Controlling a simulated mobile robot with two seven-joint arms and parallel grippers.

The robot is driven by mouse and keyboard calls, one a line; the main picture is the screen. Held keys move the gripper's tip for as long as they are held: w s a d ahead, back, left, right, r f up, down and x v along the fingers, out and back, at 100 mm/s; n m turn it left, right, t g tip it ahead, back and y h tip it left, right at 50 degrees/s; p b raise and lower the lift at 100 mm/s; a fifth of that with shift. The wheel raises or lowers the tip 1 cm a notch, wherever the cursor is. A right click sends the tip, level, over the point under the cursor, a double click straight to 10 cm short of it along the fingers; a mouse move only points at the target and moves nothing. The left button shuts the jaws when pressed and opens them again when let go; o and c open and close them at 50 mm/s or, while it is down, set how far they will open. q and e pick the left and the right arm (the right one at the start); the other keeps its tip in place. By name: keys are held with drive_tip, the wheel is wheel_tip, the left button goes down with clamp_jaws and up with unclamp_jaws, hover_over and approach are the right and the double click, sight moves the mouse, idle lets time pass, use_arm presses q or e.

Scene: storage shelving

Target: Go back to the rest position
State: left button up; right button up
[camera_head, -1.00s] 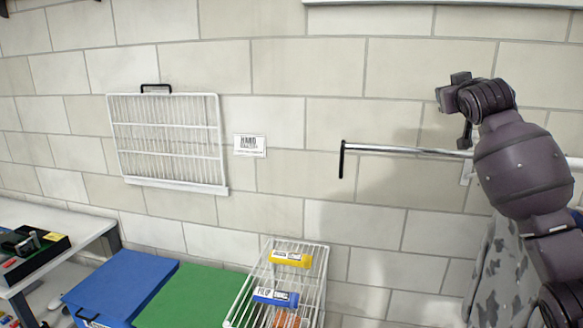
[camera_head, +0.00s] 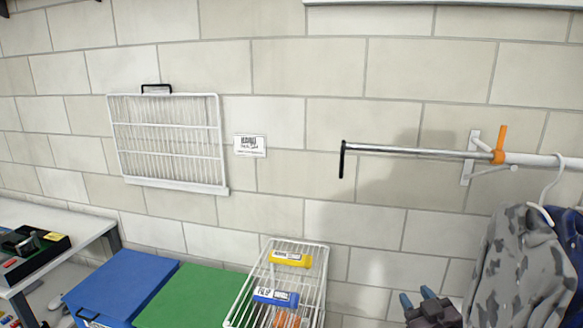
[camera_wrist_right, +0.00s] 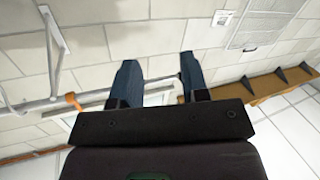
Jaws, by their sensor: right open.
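My right gripper (camera_head: 418,300) shows at the bottom edge of the head view, right of the wire shelf and left of the hanging clothes. Its two blue-grey fingers stand apart with nothing between them. The right wrist view also shows this gripper (camera_wrist_right: 163,82) open and empty, with the wall and rail behind it. The rest of my right arm is mostly out of the head view. My left gripper is not in view.
A metal rail (camera_head: 410,152) with an orange clip (camera_head: 500,145) sticks out from the wall. A camouflage jacket (camera_head: 520,265) hangs at the right. A white wire rack (camera_head: 262,290) holds yellow and blue items. Blue (camera_head: 120,283) and green (camera_head: 190,298) lids lie left of it.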

drive_tip(key=s+f+m+g+h, duration=0.1)
drive_tip(key=s+f+g, duration=0.1)
drive_tip(key=s+f, duration=0.8)
drive_tip(key=s+f+m+g+h, duration=0.1)
drive_tip(key=s+f+m+g, duration=0.1)
drive_tip(key=s+f, duration=0.8)
drive_tip(key=s+d+g, duration=0.1)
drive_tip(key=s, duration=0.4)
drive_tip(key=shift+f+g, duration=0.2)
drive_tip(key=shift+g, duration=0.1)
drive_tip(key=shift+s, duration=0.1)
